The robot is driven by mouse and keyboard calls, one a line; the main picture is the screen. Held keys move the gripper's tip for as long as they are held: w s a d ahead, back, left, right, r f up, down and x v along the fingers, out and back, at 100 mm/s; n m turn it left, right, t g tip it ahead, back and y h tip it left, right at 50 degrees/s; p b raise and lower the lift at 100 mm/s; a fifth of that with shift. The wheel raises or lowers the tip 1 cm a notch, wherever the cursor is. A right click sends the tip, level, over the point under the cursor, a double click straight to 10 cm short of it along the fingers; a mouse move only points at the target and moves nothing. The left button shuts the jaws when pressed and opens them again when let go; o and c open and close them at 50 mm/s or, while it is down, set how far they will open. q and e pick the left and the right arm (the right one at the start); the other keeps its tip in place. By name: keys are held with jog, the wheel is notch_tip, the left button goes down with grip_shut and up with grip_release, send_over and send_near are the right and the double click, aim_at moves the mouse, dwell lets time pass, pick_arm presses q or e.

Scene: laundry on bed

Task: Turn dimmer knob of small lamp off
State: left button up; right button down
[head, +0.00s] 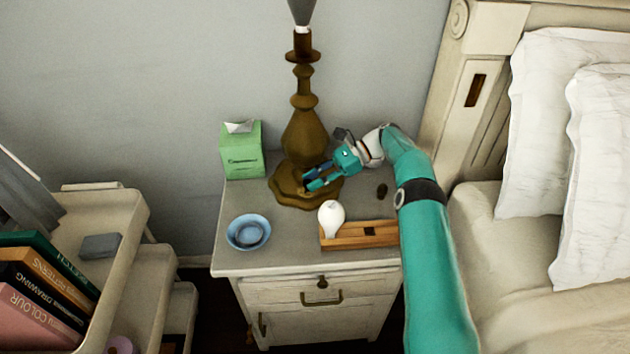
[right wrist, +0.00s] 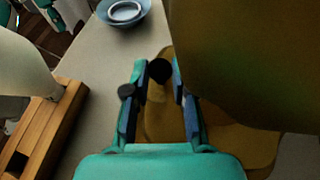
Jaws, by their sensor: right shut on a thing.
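The small lamp (head: 303,135) is brown and stands upright at the back of the nightstand. Its scalloped foot (head: 290,195) rests on the top. My right gripper (head: 308,181) reaches in from the right, low at the lamp's foot. In the right wrist view, the fingers of this gripper (right wrist: 159,68) are shut on a small dark round dimmer knob (right wrist: 160,71) above the foot. The knob is hidden by the fingers in the head view. The lamp's body fills the upper right of the wrist view. My left gripper does not show in the head view.
The nightstand (head: 285,260) also holds a green tissue box (head: 242,150), a blue bowl (head: 248,232) and a wooden tray (head: 370,235) with a white rounded object (head: 331,217) by it. A small dark object (head: 382,190) lies right of the lamp. The bed stands right.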

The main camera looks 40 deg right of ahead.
jog(key=shift+r, duration=0.1)
dwell(0.3)
jog(key=c, duration=1)
grip_release()
jog(key=shift+t+p, duration=0.3)
